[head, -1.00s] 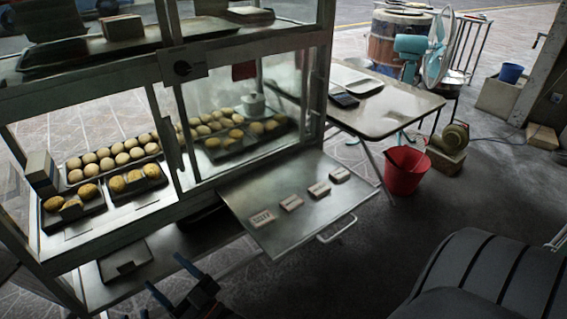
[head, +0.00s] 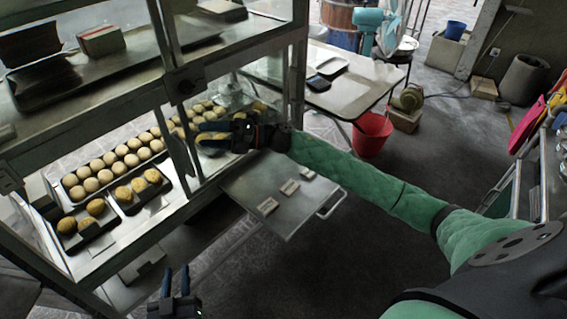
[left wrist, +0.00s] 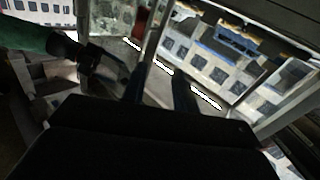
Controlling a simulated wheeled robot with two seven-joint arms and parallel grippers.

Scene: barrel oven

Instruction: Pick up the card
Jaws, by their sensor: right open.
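Small pale cards lie on the pull-out metal tray (head: 243,183) below the display case: a near card (head: 267,206), a middle card (head: 289,187) and a far card (head: 307,174). My right gripper (head: 202,135) is open at the front of the case, above and left of these cards, over the buns in the view. My left gripper (head: 176,281) is low at the left, fingers up and apart with nothing between them. It is apart from the tray and cards. Its fingers also show apart in the left wrist view (left wrist: 158,90).
The glass display case holds a bun tray (head: 62,188) and smaller trays of golden buns. A table (head: 350,95) and red bucket (head: 372,134) stand behind. The floor right of the tray is clear.

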